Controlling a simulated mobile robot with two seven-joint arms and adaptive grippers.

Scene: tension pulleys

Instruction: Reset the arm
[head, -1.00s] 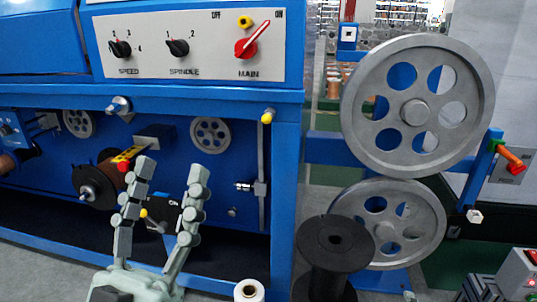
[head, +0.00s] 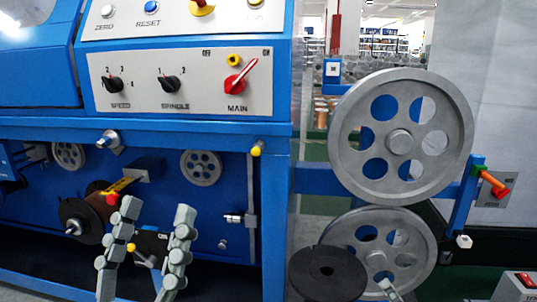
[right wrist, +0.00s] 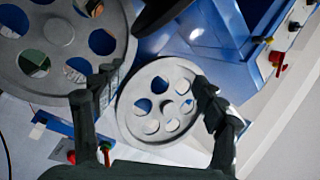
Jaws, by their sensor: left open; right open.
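Two grey pulleys with round holes stand at the right of the head view, the upper pulley (head: 345,140) above the lower pulley (head: 425,262). A blue arm (head: 461,214) beside them has a green cap and an orange handle (head: 493,184) at its top and a white tip below. My left gripper (head: 155,208) is open and empty in front of the blue machine. My right gripper (right wrist: 155,77) is open in the right wrist view, its fingers either side of one pulley (right wrist: 168,121) in the picture. Whether it touches the pulley cannot be told.
The blue machine's control panel (head: 200,95) fills the upper left, with a red main switch (head: 236,83). A black spool (head: 327,272) stands left of the lower pulley. A grey box with a red switch (head: 525,280) is at the lower right.

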